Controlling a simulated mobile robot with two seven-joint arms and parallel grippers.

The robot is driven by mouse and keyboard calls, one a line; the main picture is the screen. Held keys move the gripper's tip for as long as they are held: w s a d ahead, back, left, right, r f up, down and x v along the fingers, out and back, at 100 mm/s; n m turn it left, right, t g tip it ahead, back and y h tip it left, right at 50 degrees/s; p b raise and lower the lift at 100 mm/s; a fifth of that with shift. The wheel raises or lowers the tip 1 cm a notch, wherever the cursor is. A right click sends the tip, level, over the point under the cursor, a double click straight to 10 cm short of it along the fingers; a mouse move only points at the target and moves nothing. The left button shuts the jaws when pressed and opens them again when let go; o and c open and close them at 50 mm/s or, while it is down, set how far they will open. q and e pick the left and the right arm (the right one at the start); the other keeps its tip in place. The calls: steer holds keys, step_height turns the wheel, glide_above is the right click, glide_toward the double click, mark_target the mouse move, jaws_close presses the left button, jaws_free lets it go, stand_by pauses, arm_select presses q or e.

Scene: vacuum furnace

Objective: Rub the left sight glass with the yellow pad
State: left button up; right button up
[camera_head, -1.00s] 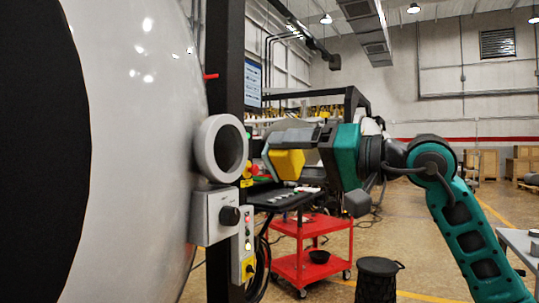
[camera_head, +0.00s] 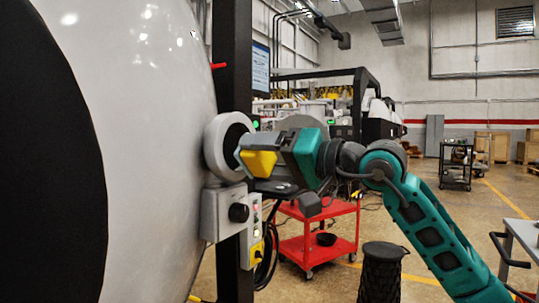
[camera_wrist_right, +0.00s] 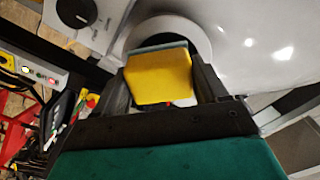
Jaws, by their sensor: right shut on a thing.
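The round sight glass (camera_head: 213,146), with a thick grey rim and dark centre, sticks out of the big white furnace door. It is the only sight glass in view. My right gripper (camera_head: 250,157) is shut on the yellow pad (camera_head: 260,163), which has a grey-blue face turned toward the glass. The pad is in front of the glass, overlapping its right side; I cannot tell whether they touch. In the right wrist view the pad (camera_wrist_right: 158,78) sits between both fingers, and the rim (camera_wrist_right: 203,32) curves behind it. My left gripper is not in view.
A grey box with a black knob (camera_head: 238,212) is just below the sight glass, beside a small switch panel (camera_head: 256,230). A black post (camera_head: 232,70) stands behind the glass. A red cart (camera_head: 320,245) and a black bin (camera_head: 382,270) stand on the floor.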

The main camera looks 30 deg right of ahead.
mark_target(267, 154)
steer(key=shift+p+x, duration=0.55)
steer(key=shift+x, duration=0.5)
stand_by(0.4)
steer(key=shift+w+d, duration=0.45)
steer(key=shift+d, duration=0.45)
steer(key=shift+w+d, duration=0.5)
steer(key=shift+d, duration=0.35)
steer(key=shift+s+a+b, duration=0.2)
steer(key=shift+s+a, duration=0.35)
steer(key=shift+a, duration=0.3)
steer(key=shift+s+a+b, duration=0.2)
steer(key=shift+s+a, duration=0.35)
steer(key=shift+a, duration=0.3)
